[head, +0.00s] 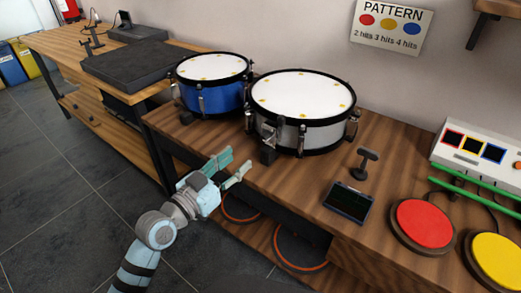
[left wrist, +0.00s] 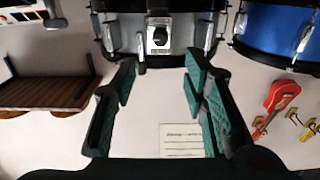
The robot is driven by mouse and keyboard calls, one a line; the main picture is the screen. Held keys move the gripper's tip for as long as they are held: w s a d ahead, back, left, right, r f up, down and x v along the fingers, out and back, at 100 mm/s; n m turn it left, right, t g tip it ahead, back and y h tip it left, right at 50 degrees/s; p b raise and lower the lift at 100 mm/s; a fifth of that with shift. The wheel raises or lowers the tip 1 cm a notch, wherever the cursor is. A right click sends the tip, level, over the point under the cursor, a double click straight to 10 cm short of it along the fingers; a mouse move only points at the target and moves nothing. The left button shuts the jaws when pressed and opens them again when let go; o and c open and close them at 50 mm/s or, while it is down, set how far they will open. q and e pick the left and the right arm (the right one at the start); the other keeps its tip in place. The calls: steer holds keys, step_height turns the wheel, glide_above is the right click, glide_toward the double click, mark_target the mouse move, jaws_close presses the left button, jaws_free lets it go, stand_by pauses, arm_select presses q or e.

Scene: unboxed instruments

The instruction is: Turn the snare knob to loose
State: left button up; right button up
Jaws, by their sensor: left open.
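The silver-grey snare drum (head: 318,135) with a white head and black hoops stands on the wooden bench. A dark fitting on its near-left side shows in the head view. In the left wrist view, which looks upside down, the black-and-grey snare knob (left wrist: 159,36) is on the drum's shell (left wrist: 183,30) near the top centre. My left gripper (head: 238,163) is open and empty, in front of and below the drum near the bench edge. In the left wrist view its teal fingers (left wrist: 160,82) are spread, with the knob beyond them, apart. The knob's setting is too small to read.
A blue drum (head: 212,88) stands to the left of the snare drum. A small dark stand (head: 365,164), a dark tablet (head: 348,201), and red (head: 423,222) and yellow (head: 499,257) pads are to the right.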

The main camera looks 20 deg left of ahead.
mark_target(263, 139)
arm_select(q)
steer(key=b+x, duration=0.2)
steer(key=x, duration=0.8)
steer(key=shift+w, duration=0.3)
steer(key=shift+w+d+b, duration=0.2)
steer(key=shift+w+b, duration=0.1)
steer(key=shift+w, duration=0.05)
arm_select(e)
steer(key=shift+m+t+y, duration=0.3)
steer(key=shift+t, duration=0.1)
steer(key=w, duration=0.1)
steer(key=w+a, duration=0.1)
steer(key=w, duration=0.1)
steer(key=w+a+f, duration=0.1)
steer(key=shift+w+a, duration=0.15)
steer(key=shift+w, duration=0.2)
arm_select(q)
jaws_close()
